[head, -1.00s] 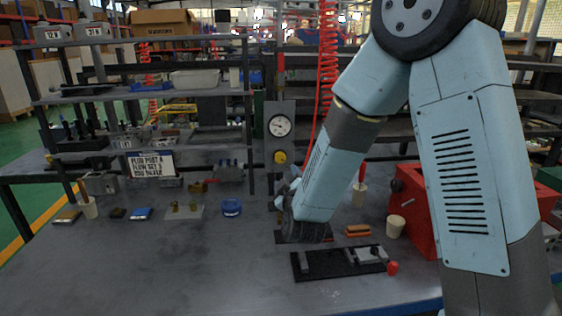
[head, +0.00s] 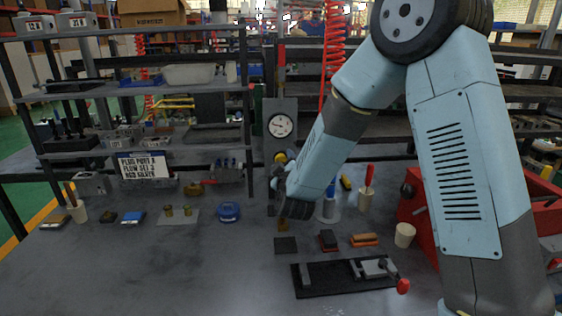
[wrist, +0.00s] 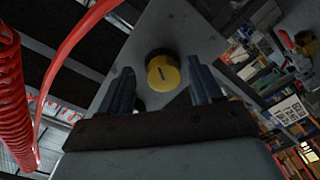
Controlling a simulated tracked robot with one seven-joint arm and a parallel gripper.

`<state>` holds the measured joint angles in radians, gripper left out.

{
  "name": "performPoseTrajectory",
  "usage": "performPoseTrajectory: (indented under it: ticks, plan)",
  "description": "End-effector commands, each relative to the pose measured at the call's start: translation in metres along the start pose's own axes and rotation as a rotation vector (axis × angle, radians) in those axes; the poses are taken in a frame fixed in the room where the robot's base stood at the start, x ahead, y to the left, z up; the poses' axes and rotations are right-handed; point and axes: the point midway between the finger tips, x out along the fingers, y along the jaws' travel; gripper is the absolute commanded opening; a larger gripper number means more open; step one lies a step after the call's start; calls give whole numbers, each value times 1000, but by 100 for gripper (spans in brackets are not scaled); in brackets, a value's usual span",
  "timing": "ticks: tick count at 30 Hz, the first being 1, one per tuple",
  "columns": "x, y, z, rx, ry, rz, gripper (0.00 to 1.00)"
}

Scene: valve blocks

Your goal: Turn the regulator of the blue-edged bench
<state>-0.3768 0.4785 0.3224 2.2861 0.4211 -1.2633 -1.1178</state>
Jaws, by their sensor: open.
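The regulator is a round yellow knob (wrist: 163,72) with a dark slot mark, on a grey upright panel (wrist: 177,30). In the wrist view my gripper (wrist: 160,66) is open, with one finger on each side of the knob. Gaps show between the fingers and the knob; I cannot tell how far ahead of the fingertips it lies. The dark grey bench top (head: 190,265) lies below.
A black plate with a red-handled clamp (head: 377,268) lies at the front. A blue-topped bottle (head: 329,200), a cup with a red-handled tool (head: 366,192) and a red box (head: 418,215) stand to the right. Shelves and a sign (head: 143,167) are left. A red coiled hose (wrist: 12,100) hangs beside the panel.

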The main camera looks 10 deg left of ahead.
Motion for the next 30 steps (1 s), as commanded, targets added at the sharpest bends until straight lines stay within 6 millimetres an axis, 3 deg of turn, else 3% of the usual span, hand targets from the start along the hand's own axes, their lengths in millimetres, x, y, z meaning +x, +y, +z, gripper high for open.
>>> performPoseTrajectory:
  ticks: [11, 27, 30]
  plan:
    - [-1, -9, -10, 1, 13, -13, 64]
    - [-1, -11, -11, 0, 15, -15, 14]
    - [-2, -11, -11, 1, 15, -16, 8]
